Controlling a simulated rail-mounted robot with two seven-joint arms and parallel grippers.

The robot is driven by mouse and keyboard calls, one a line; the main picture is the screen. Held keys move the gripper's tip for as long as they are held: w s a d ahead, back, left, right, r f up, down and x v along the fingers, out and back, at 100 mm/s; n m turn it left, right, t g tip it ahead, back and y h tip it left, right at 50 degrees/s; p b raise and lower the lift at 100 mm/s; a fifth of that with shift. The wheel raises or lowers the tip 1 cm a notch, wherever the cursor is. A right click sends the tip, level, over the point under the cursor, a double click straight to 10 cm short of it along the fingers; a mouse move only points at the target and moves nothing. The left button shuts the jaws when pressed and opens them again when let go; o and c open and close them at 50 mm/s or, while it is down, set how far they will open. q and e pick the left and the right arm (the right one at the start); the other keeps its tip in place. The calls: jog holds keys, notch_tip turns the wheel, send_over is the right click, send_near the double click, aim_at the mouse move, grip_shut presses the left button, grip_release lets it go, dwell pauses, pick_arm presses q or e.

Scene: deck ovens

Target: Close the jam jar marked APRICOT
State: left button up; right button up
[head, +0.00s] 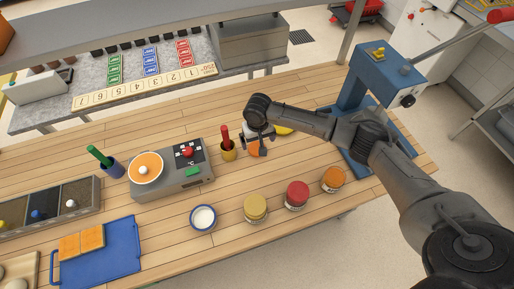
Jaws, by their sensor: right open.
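Three jars stand in a row near the table's front edge: one with a tan-yellow top (255,209), one with a red top (297,194) and one with an orange top (333,179). Their labels are too small to read, so I cannot tell which is marked APRICOT. My right gripper (260,140) is open, pointing down behind the jars. An orange object (254,150) is just under its fingers, partly hidden; I cannot tell whether they touch. My left gripper is out of view.
A mustard-yellow pot with a red-handled tool (229,152) stands just left of the gripper. Nearby are a scale with an orange plate (146,168), a blue-rimmed bowl (203,218) and a blue tray (120,262). A blue press-like stand (362,95) is on the right.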

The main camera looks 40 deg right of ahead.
aim_at(257, 149)
jog(key=shift+s+a+f, duration=0.1)
jog(key=shift+a+f, duration=0.05)
jog(key=shift+f, duration=2.15)
jog(key=shift+c, duration=0.4)
jog(key=c, duration=0.9)
